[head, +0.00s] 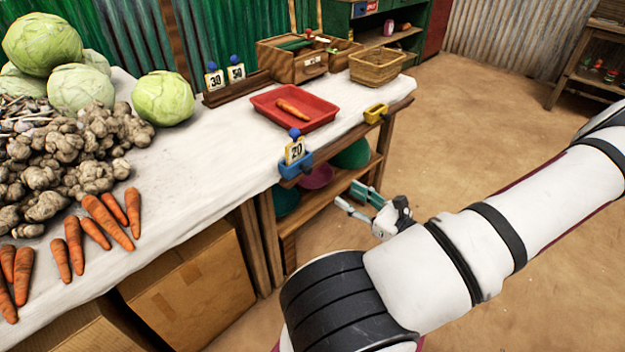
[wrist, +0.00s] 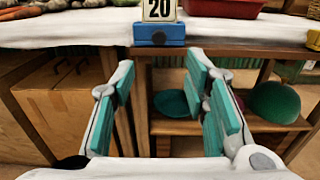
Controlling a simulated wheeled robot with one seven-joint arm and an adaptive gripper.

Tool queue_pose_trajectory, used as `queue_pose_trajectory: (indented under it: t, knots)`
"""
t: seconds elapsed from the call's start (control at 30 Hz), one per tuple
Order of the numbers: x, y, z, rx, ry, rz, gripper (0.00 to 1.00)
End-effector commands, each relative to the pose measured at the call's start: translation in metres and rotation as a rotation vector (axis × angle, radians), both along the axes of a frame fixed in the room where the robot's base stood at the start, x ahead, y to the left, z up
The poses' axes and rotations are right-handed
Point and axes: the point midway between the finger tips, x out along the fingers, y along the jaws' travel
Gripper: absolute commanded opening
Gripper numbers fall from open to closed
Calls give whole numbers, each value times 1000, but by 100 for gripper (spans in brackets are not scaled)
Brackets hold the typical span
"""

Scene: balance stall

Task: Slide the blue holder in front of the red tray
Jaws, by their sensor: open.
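The blue holder (head: 295,165) sits at the front edge of the table, holding a card marked 20 with a blue ball on top. In the wrist view the blue holder (wrist: 158,34) is at the top, ahead of and above my open fingers. The red tray (head: 318,108) lies on the table behind the holder and a little to its right, with one carrot (head: 292,109) in it. My gripper (head: 360,202) is open and empty, out in front of the table and below the holder, apart from it. It also shows in the wrist view (wrist: 160,98).
A yellow holder (head: 376,113) is on the front edge further right. A wooden rack (head: 238,92) with cards 30 and 50, a wooden box (head: 293,66) and a basket (head: 377,66) stand behind. Vegetables cover the left. Bowls (head: 352,154) are on the shelf below.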

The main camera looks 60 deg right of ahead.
Motion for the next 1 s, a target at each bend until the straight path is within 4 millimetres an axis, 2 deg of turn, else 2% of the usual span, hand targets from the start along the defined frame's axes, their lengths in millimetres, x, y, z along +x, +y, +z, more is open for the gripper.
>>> queue_pose_trajectory:
  t: [0.4,0.6,0.8,1.0]
  knots:
    - [78,-17,-1,0,-1,7,42]
    - [107,-24,-1,-1,-1,5,42]
    - [121,-28,0,-2,0,5,42]
    - [123,-29,0,-1,1,4,42]
